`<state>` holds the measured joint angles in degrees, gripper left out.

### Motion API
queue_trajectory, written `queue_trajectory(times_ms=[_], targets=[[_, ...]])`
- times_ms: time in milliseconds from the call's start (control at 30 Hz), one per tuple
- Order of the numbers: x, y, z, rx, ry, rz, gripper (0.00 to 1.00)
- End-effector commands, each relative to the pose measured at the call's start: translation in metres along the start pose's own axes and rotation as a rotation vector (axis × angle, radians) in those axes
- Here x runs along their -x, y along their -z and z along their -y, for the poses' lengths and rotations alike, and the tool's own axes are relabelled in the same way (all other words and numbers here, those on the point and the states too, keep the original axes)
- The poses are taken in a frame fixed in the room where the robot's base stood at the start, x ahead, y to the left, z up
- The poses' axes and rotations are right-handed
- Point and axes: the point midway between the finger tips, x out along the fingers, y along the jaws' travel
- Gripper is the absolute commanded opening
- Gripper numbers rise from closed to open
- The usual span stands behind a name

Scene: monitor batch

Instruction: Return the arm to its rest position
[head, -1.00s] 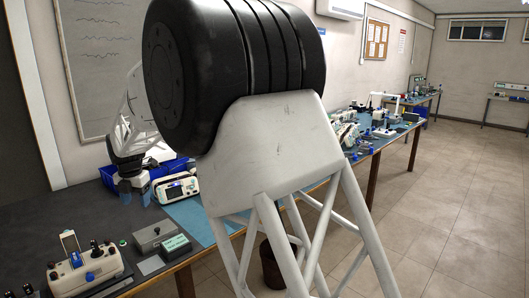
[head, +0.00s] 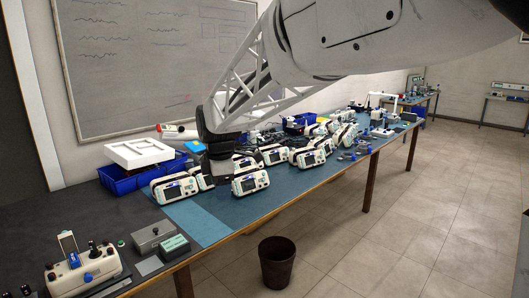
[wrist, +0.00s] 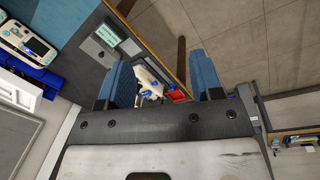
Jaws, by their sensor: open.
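My arm reaches in from the upper right of the head view, and its dark wrist (head: 218,143) hangs over the bench among the monitors. In the wrist view my gripper (wrist: 164,78) is open, with its two blue-grey fingers wide apart and nothing held between them. Below the gap lie the bench edge and, farther off, a white device with blue parts and a red item. In the head view the fingertips are hard to make out against the white monitors behind them.
Several white monitors stand on the bench, one at the left (head: 174,188) and one near the front edge (head: 250,182). A blue bin (head: 122,184) with a white tray sits at the back left. A control box (head: 84,270) is front left. A dark waste bin (head: 277,264) stands on the floor.

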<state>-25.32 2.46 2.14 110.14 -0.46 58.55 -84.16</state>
Motion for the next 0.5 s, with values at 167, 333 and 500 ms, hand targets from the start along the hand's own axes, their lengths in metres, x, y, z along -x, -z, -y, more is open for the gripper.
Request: queue_trajectory(times_ms=[167,333,500], targets=[[0.013,-0.036,0.041,-0.198,-0.014,0.004,0.6],[0.021,-0.065,0.08,-0.386,-0.027,0.006,0.6],[0.027,-0.09,0.121,-0.574,-0.04,0.007,0.6]])
